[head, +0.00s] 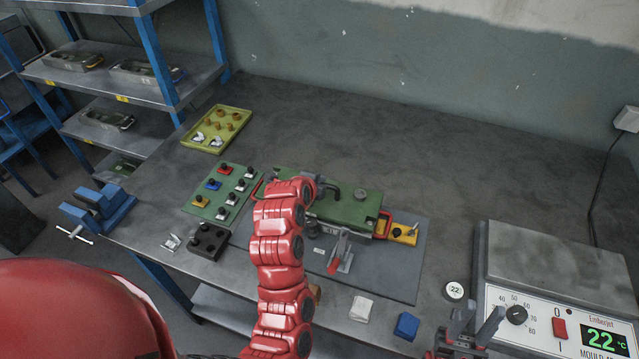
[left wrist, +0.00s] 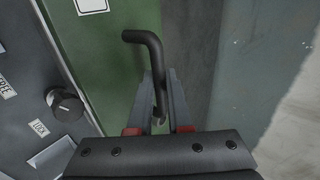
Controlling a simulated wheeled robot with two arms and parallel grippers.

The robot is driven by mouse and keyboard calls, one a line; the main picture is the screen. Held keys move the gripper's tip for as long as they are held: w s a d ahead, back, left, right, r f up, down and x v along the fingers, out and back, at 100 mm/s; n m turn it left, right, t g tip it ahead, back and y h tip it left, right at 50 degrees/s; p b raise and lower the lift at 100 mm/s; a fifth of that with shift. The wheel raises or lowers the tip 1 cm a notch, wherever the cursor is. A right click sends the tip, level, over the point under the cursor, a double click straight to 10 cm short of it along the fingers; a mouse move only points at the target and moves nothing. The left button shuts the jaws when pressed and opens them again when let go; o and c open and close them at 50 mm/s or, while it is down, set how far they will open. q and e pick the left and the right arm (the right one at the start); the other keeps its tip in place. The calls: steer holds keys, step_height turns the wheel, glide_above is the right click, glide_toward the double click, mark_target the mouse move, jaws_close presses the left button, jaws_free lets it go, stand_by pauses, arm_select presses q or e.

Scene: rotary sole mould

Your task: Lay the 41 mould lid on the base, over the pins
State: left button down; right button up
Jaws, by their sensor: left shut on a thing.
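The green mould lid (head: 345,210) lies over the grey mat in the middle of the table, with black handles on its top. It also fills part of the left wrist view (left wrist: 105,50). My left gripper (left wrist: 160,108) is shut on the lid's bent black handle (left wrist: 146,38). In the head view my red left arm hides the lid's left part and most of that gripper. The mould base and its pins cannot be made out under the lid, nor whether the lid touches it. My right gripper (head: 473,328) is open and empty at the bottom right.
A toggle clamp with a red grip (head: 340,255) stands in front of the lid. A yellow block (head: 403,234) is at its right end. A green board (head: 221,193) with several knobbed pieces is left. A heater box (head: 560,260) stands right. The back of the table is clear.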

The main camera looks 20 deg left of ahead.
arm_select(q)
steer(key=shift+f+b, duration=0.55)
steer(key=shift+b, duration=0.3)
stand_by(0.4)
steer(key=shift+f+b, duration=0.1)
steer(key=shift+b, duration=0.4)
steer(key=c, duration=0.8)
jaws_free()
steer(key=shift+o, duration=0.2)
steer(key=shift+f, duration=0.15)
